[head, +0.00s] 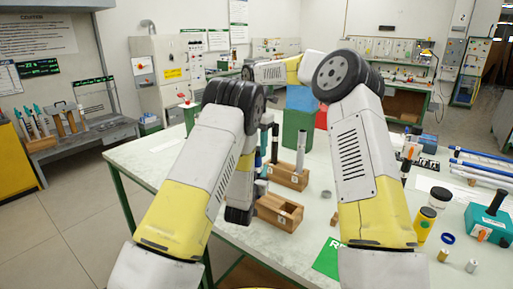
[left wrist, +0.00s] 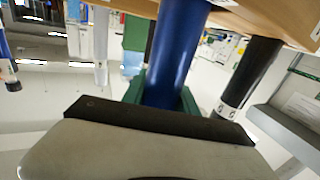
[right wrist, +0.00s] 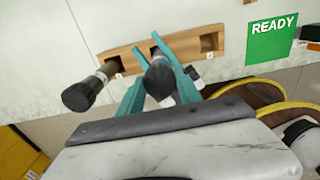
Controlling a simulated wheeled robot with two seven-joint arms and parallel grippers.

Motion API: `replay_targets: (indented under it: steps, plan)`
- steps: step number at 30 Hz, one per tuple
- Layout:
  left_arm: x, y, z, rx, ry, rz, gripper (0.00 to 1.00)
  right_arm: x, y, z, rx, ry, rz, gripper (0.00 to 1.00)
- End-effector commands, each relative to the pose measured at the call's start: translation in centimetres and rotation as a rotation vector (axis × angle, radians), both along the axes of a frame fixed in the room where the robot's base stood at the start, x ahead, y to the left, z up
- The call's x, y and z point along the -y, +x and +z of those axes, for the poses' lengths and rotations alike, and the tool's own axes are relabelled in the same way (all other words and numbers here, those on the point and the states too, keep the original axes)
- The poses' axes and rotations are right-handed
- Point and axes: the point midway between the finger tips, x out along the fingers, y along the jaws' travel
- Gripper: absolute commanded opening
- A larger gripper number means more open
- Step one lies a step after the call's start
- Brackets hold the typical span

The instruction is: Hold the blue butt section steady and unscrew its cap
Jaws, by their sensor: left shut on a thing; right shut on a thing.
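The blue butt section (left wrist: 182,45) is a thick blue tube in the left wrist view. My left gripper (left wrist: 165,92) is shut around it, its green fingers on either side. In the right wrist view the dark round cap (right wrist: 159,80) is seen from its end, beside a wooden block (right wrist: 208,42). My right gripper (right wrist: 158,66) is shut on the cap with a teal finger on each side. The join between cap and tube is hidden. In the head view my arms cover most of this area, and the left gripper is hidden.
A black-capped rod (right wrist: 82,95) stands close to the right gripper. Wooden blocks (head: 279,212) and a silver tube (head: 300,150) are on the table. A green READY card (head: 328,260) lies at the front. Long blue and white rods (head: 485,165) lie at the right.

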Motion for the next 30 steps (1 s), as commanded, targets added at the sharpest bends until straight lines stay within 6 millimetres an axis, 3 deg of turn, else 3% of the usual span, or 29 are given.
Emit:
replay_targets:
  steps: [20, 30]
  plan:
    - [0.0, 0.0, -0.1, -0.002, 0.000, 0.000, 0.00, 0.0, 0.0, 0.1, 0.002, 0.000, 0.019, 0.00]
    - [0.0, 0.0, -0.1, -0.002, 0.000, 0.000, 0.00, 0.0, 0.1, 1.1, 0.002, 0.000, 0.019, 0.00]
